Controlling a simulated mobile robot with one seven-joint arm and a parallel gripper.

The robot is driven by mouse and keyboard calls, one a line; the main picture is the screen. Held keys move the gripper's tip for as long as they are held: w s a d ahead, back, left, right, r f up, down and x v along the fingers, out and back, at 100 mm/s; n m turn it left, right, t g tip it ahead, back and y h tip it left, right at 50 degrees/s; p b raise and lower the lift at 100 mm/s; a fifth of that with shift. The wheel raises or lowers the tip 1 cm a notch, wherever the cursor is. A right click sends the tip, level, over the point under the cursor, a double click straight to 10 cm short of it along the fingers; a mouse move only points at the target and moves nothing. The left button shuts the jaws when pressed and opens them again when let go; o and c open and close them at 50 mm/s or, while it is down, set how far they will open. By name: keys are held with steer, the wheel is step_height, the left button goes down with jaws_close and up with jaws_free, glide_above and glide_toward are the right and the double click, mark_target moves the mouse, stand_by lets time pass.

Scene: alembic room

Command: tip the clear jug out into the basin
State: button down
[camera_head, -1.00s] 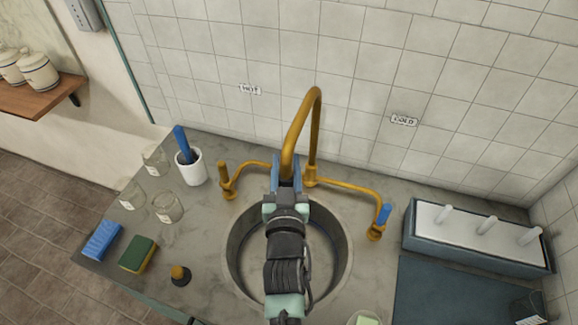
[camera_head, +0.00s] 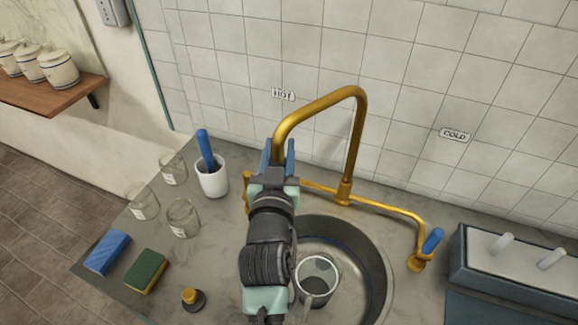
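The clear jug (camera_head: 316,289) stands in the round metal basin (camera_head: 374,262), apparently upright, with its round rim facing up. My arm covers its left edge, and I cannot tell what it holds. My gripper (camera_head: 278,152) is beyond the basin's back left edge, away from the jug. Its two blue fingers are apart, and no held object shows. The end of the brass spout (camera_head: 325,101) shows between the fingers in the picture; I cannot tell whether they touch it. My forearm hides the basin's left side.
The brass tap has a blue handle (camera_head: 432,241) at right; its left handle (camera_head: 247,178) is partly hidden. Left counter holds a white cup (camera_head: 212,182) with a blue-handled tool, glass jars (camera_head: 183,217), a sponge (camera_head: 146,271), a blue block (camera_head: 107,252) and a stopper (camera_head: 192,299). A pegged rack (camera_head: 470,275) stands right.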

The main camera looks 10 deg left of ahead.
steer(key=shift+w+a+r+b, duration=0.1)
steer(key=shift+w+a+b, duration=0.1)
steer(key=shift+w+b, duration=0.4)
steer(key=shift+w+a+b, duration=0.15)
steer(key=shift+w+b, duration=0.35)
steer(key=shift+w, duration=0.05)
steer(key=c, duration=0.9)
jaws_free()
steer(key=shift+d, duration=0.1)
steer(key=o, duration=0.4)
steer(key=shift+w+d, duration=0.1)
steer(key=shift+d, duration=0.05)
steer(key=shift+a, duration=0.3)
steer(key=shift+s, duration=0.2)
